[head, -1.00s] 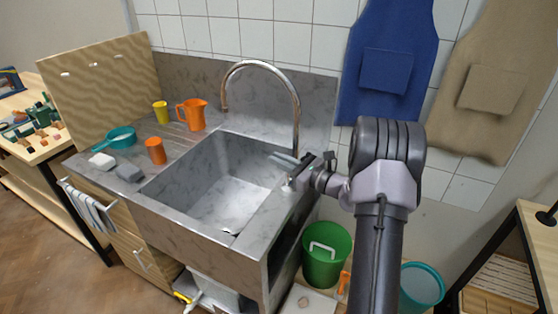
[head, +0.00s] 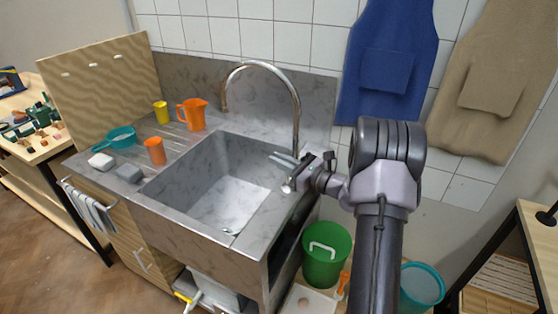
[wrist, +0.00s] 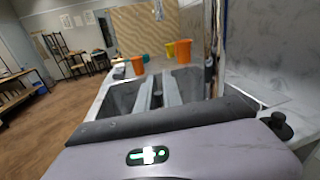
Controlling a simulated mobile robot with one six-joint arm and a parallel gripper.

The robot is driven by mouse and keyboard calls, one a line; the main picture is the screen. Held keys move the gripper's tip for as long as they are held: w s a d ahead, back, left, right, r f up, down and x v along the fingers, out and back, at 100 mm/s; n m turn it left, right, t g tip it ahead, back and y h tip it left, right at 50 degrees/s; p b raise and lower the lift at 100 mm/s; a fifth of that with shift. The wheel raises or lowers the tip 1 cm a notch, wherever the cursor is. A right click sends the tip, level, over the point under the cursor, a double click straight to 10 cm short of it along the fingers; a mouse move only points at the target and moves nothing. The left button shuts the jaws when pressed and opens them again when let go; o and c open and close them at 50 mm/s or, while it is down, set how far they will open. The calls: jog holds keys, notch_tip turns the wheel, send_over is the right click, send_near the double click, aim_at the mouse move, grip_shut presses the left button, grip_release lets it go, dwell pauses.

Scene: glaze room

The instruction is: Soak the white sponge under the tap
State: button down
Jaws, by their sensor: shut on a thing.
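The white sponge (head: 101,160) lies on the counter left of the sink, next to a grey block (head: 128,173). The chrome tap (head: 297,100) arches over the grey sink basin (head: 222,195); I see no water stream from its spout. My gripper (head: 283,159) is at the right side of the sink, close to the tap's base and far from the sponge. In the wrist view its two fingers (wrist: 158,92) point out over the basin. It is shut on what seems to be the tap's lever, mostly hidden by the fingers.
An orange cup (head: 155,151), orange jug (head: 193,114), yellow cup (head: 161,112) and teal pan (head: 121,137) stand on the left counter. A green bucket (head: 325,262) and a teal bucket (head: 421,288) are below, right of the sink. Aprons hang on the tiled wall.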

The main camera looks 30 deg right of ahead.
jog(key=p, duration=0.1)
jog(key=w+g+p, duration=0.1)
jog(key=p, duration=0.1)
jog(key=shift+a+f, duration=0.25)
jog(key=shift+a, duration=0.05)
jog(key=c, duration=1.5)
grip_release()
jog(key=p+v, duration=0.3)
jog(key=v, duration=1.4)
jog(key=shift+s+r, duration=0.2)
jog(key=shift+r, duration=0.2)
